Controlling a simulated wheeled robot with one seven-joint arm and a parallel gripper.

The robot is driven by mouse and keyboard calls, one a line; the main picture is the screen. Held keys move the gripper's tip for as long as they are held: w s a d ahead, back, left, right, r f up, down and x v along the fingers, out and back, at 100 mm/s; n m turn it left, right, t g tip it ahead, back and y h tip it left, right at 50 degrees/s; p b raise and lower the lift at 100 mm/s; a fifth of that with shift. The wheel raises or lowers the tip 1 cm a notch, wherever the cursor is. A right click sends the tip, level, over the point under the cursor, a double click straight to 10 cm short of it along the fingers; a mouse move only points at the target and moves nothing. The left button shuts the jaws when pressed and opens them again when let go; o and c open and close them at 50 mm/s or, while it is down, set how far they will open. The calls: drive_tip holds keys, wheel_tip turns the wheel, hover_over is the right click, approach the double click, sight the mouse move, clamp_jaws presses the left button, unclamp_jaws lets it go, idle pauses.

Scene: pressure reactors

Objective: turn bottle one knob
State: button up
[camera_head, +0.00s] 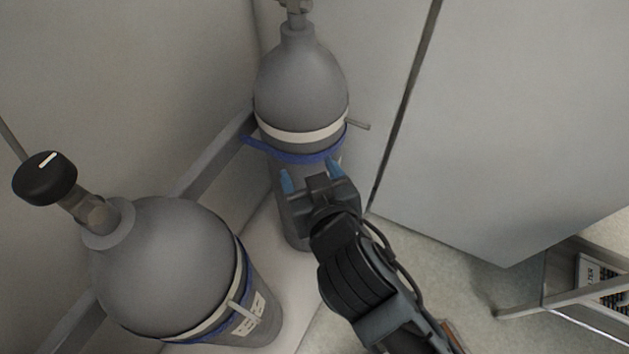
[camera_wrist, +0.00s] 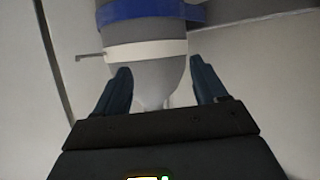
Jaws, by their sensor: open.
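Two grey gas bottles stand in the corner in the head view. The near bottle (camera_head: 165,270) at lower left has a black knob (camera_head: 45,178) with a white mark on its valve. The far bottle (camera_head: 300,85) stands at upper centre, and its valve (camera_head: 296,8) is cut off by the top edge. I cannot tell which one is bottle one. My gripper (camera_head: 310,172) is open and empty, in front of the far bottle's body below its blue strap. In the wrist view my gripper (camera_wrist: 160,85) has its fingers spread, with a grey bottle (camera_wrist: 150,75) appearing between and beyond them.
A blue strap (camera_head: 300,157) and a white band (camera_head: 300,134) circle the far bottle. A wall rail (camera_head: 215,155) runs behind the bottles. A large pale panel (camera_head: 510,120) fills the right. A metal frame (camera_head: 545,290) stands at lower right, with bare floor (camera_head: 440,270) beside it.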

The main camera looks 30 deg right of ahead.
drive_tip(key=shift+s+f+y, duration=0.3)
drive_tip(key=shift+s, duration=0.55)
drive_tip(key=shift+w, duration=0.1)
drive_tip(key=w+d+r+n+t+y+p, duration=0.25)
drive_tip(key=w+d+r+y, duration=0.2)
drive_tip(key=w+r, duration=0.55)
drive_tip(key=w+d+r+n+t+y+p, duration=0.25)
drive_tip(key=w+d+r, duration=0.3)
drive_tip(key=r, duration=0.85)
drive_tip(key=shift+g, duration=0.5)
drive_tip(key=x, duration=0.2)
drive_tip(key=p+x, duration=0.1)
drive_tip(key=x, duration=0.2)
drive_tip(key=p+x, duration=0.1)
drive_tip(key=x, duration=0.2)
drive_tip(key=shift+a+f, duration=0.2)
drive_tip(key=shift+a, duration=0.2)
